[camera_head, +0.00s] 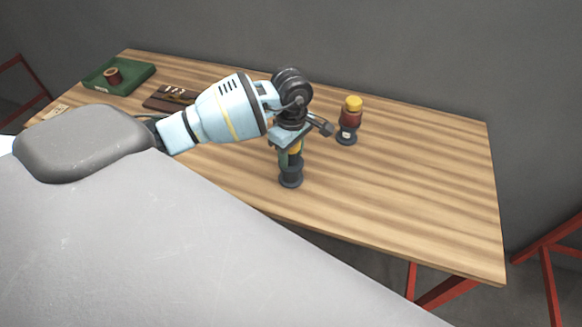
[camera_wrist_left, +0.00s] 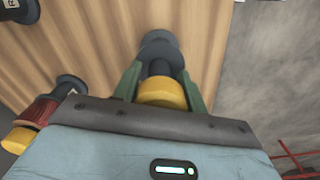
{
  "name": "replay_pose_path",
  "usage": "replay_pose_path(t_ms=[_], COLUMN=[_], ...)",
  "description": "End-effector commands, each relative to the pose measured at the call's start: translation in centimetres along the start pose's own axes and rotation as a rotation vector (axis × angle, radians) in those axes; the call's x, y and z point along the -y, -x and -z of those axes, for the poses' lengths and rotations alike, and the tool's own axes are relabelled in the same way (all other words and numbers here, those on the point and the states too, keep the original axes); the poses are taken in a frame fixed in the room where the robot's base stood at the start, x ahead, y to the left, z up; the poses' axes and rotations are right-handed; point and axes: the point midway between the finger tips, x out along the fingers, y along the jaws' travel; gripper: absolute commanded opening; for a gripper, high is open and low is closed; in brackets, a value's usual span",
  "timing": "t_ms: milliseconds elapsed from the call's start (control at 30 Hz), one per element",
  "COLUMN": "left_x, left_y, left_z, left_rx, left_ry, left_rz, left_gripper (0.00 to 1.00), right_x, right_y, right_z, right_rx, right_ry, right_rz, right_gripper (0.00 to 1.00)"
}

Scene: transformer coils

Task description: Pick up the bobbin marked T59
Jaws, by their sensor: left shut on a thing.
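My left gripper (camera_head: 290,158) points down and is shut on a dark grey bobbin (camera_head: 291,178) with a yellow part between the fingers. In the left wrist view the green fingers of the left gripper (camera_wrist_left: 160,88) press on both sides of this bobbin (camera_wrist_left: 160,45). I cannot tell whether its base touches the table. No T59 mark is readable on it. A second bobbin (camera_head: 350,118), red with a yellow top and a grey base with a small white label, stands to its right; it also shows at left in the left wrist view (camera_wrist_left: 42,111). My right gripper is not in view.
The wooden table (camera_head: 420,190) is clear at the right. A green tray (camera_head: 135,80) holding a copper-coloured bobbin (camera_head: 112,75) is at the far left. A dark brown rack (camera_head: 165,98) lies nearer, partly behind my arm. A dark labelled object (camera_wrist_left: 20,10) shows in the left wrist view's corner.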

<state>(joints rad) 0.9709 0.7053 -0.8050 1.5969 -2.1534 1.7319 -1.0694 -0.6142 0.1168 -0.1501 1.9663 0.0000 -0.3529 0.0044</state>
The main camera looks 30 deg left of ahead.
Motion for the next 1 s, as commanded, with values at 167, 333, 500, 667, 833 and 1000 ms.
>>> replay_pose_path(t_ms=[167, 333, 500, 667, 833, 1000], left_x=[0.0, 0.0, -0.1, -0.1, -0.1, 2.6], left_y=[0.0, 0.1, 0.2, 1.1, 3.6, 3.9], left_z=[0.0, 0.0, 0.0, 0.1, 0.1, -2.3], left_rx=[0.0, 0.0, 0.0, -0.001, -0.001, -0.001], left_ry=[0.0, 0.0, 0.0, 0.001, 0.0, -0.006], left_rz=[0.0, -0.002, -0.002, -0.003, -0.006, -0.001], left_gripper=[0.02, 0.0, 0.0, 0.0, 0.0, 0.0], right_x=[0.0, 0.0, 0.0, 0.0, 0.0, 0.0], right_y=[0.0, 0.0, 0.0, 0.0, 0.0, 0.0], right_z=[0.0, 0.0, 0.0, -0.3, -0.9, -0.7], right_rx=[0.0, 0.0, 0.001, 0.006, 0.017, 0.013], right_ry=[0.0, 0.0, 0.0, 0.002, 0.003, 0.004], right_rz=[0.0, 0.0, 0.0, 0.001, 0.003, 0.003], right_gripper=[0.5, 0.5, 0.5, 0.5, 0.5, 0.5])
